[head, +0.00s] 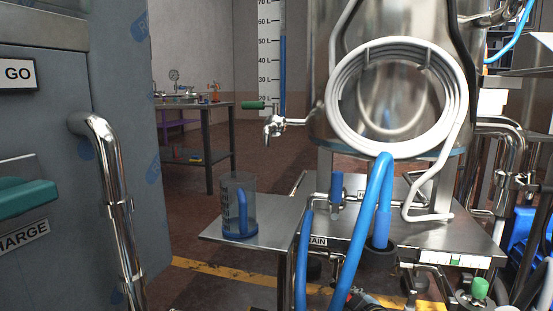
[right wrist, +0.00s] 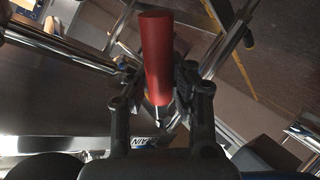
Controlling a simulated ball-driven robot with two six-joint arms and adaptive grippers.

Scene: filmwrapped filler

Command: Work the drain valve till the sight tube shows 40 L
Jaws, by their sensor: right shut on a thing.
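The sight tube (head: 283,75) stands beside a white litre scale at the back of the head view. Its blue column ends just above the 50 L mark. A DRAIN label (head: 317,241) is on the front edge of the steel bench, partly hidden by a blue hose. In the right wrist view, my right gripper (right wrist: 157,85) is shut on a red handle (right wrist: 156,45), with a finger on each side. Part of the drain label (right wrist: 143,141) shows below it. The valve body is mostly hidden. My left gripper is not in view.
A steel tank (head: 325,60) with a coiled white hose (head: 397,150) stands above the bench (head: 260,240). Blue hoses (head: 372,220) hang in front. A clear jug (head: 239,205) stands at the bench's left end. A green-handled tap (head: 272,120) juts left. A grey cabinet (head: 60,150) fills the left.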

